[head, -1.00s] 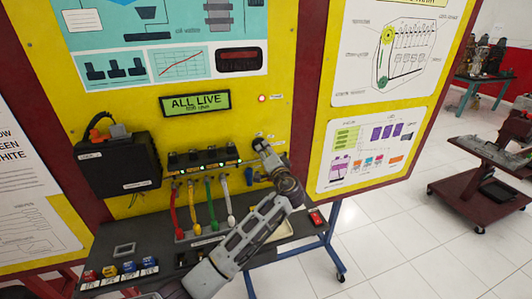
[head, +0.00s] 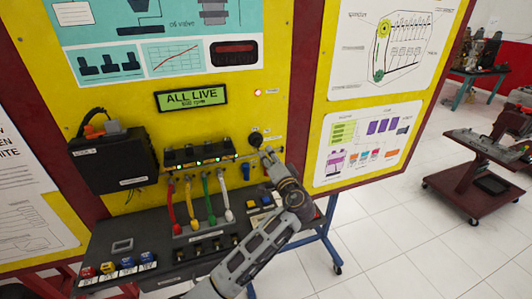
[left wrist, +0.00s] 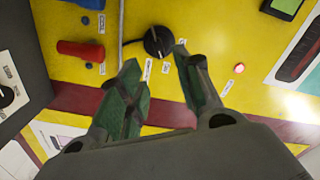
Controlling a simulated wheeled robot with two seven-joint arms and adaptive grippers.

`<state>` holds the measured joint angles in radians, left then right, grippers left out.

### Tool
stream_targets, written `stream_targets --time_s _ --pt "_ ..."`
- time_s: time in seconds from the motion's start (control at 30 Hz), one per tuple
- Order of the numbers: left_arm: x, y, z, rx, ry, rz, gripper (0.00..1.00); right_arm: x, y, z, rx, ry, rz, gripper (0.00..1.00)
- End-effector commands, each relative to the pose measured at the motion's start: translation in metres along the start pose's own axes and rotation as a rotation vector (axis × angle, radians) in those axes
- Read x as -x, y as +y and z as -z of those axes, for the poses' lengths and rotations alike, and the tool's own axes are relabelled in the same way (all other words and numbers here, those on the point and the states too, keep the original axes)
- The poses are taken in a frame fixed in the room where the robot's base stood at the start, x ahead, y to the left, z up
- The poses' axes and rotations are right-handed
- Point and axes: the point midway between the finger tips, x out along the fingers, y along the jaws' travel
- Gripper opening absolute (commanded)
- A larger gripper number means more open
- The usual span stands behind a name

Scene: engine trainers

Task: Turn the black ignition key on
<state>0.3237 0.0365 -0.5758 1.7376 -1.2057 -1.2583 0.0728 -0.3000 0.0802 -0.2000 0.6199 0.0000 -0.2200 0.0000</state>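The black ignition key (head: 255,139) is a round black knob on the yellow panel, right of the row of lit connectors. In the left wrist view the key (left wrist: 158,42) shows a raised grip and printed labels around it. My left gripper (head: 268,154) is just below and right of the key in the head view. In the left wrist view my left gripper (left wrist: 157,60) has its two green-padded fingers spread, with nothing between them. The key lies just past the fingertips, apart from them as far as I can tell. My right gripper is out of view.
A display (head: 191,95) reads "ALL LIVE". A small red lamp (head: 257,92) glows above the key. A red handle (left wrist: 80,50) sticks out near the key in the left wrist view.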

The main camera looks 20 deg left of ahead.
Motion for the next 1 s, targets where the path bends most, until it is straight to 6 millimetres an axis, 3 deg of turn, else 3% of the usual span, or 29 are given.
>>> stream_targets --time_s 0.1,0.33,1.0 --pt "0.017 0.001 0.0 0.0 0.001 -0.002 0.34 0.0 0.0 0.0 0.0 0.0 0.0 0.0" --pt "0.038 0.001 0.0 -0.001 0.001 -0.001 0.34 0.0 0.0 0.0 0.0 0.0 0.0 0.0" --pt "0.042 0.0 0.001 -0.001 0.001 0.0 0.34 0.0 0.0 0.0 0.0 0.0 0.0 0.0"
